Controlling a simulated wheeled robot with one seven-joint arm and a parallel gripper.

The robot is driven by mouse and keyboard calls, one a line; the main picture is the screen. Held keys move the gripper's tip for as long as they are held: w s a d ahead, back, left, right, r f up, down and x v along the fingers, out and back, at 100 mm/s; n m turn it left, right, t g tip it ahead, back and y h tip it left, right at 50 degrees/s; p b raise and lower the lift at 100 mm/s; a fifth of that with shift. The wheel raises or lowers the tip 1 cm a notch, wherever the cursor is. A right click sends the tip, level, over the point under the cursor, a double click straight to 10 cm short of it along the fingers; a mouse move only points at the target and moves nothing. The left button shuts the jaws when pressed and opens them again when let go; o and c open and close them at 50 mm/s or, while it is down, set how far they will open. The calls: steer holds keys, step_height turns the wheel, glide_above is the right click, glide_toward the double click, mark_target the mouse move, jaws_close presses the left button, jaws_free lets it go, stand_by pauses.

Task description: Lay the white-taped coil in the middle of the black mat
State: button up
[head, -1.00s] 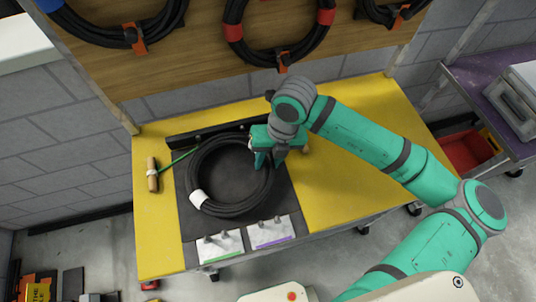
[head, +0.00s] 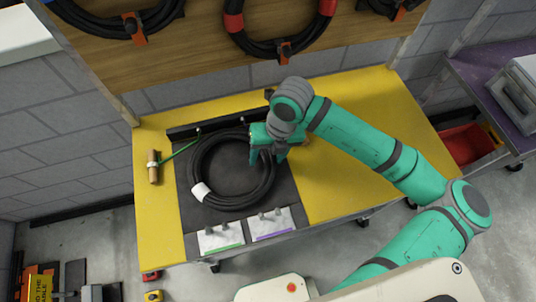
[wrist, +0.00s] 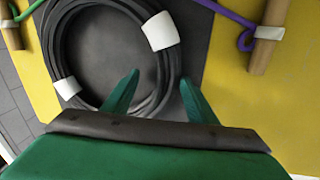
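The black coil with white tape (head: 232,203) lies flat on the black mat (head: 286,187), left of the mat's middle. One white tape band shows in the head view; two show in the wrist view, where the coil (wrist: 50,50) is cut off at the top. My gripper (head: 267,157) is at the coil's right side, low over the mat. In the wrist view my gripper (wrist: 159,79) has its fingers apart, one over the ring's inside and one outside, with the cable between them. Contact with the cable cannot be told.
A wooden toggle with green cord (head: 153,166) lies on the yellow table left of the mat. Two label plates (head: 221,238) with pegs stand at the mat's front edge. A dark rail (head: 210,126) runs behind. More coils hang on the board (head: 200,60). The yellow table is clear at right.

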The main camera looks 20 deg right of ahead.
steer(key=shift+s+d, duration=0.1)
steer(key=shift+d, duration=0.1)
steer(key=shift+d+r, duration=0.2)
steer(key=shift+r, duration=0.2)
steer(key=v, duration=1)
steer(key=shift+a, duration=0.25)
